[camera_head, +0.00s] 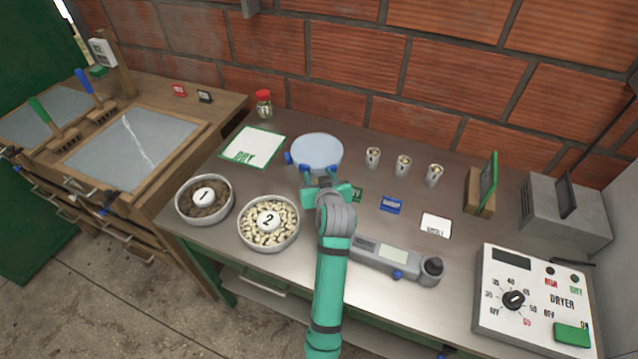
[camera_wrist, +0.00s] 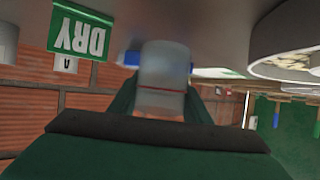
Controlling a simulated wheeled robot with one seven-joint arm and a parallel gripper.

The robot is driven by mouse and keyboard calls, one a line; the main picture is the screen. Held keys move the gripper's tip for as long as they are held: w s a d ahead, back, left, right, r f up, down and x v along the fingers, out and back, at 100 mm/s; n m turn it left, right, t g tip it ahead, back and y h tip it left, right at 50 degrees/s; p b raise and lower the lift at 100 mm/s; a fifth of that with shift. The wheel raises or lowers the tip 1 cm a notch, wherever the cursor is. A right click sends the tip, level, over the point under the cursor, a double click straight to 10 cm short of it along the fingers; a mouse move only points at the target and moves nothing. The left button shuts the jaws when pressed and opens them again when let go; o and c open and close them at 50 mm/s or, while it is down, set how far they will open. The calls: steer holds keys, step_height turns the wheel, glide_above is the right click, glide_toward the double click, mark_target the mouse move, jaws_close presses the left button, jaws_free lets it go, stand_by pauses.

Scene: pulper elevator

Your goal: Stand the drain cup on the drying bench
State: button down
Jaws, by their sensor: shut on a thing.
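My gripper (camera_head: 327,186) is shut at the middle of the steel table. A pale, round-topped vessel (camera_head: 317,148) with blue bits at its side is right beyond the fingers; I take it for the drain cup. In the wrist view my fingers (camera_wrist: 163,105) close around a grey cylindrical part (camera_wrist: 165,62) with blue beside it; its far side is hidden. I cannot tell whether its base touches the table. At the left, a wooden bench (camera_head: 218,100) bears flat grey screens (camera_head: 130,145); it looks like the drying bench. A white mat (camera_head: 253,145) marked DRY lies left of the vessel.
Two bowls, marked 1 (camera_head: 204,215) and 2 (camera_head: 268,245), stand at the table's front left. Several small cups (camera_head: 403,166) stand right of the vessel. A meter (camera_head: 398,262) and a dryer box (camera_head: 530,305) occupy the right. A red-lidded jar (camera_head: 263,104) stands behind the mat.

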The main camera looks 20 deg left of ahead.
steer(key=shift+d+f, duration=0.1)
steer(key=shift+f, duration=1.3)
steer(key=c, duration=1)
jaws_free()
steer(key=shift+f, duration=0.1)
steer(key=v, duration=1.1)
steer(key=shift+s+d, duration=0.1)
steer(key=shift+s, duration=0.15)
steer(key=shift+s+d+r, duration=0.1)
steer(key=shift+s+r, duration=0.1)
steer(key=shift+s, duration=0.1)
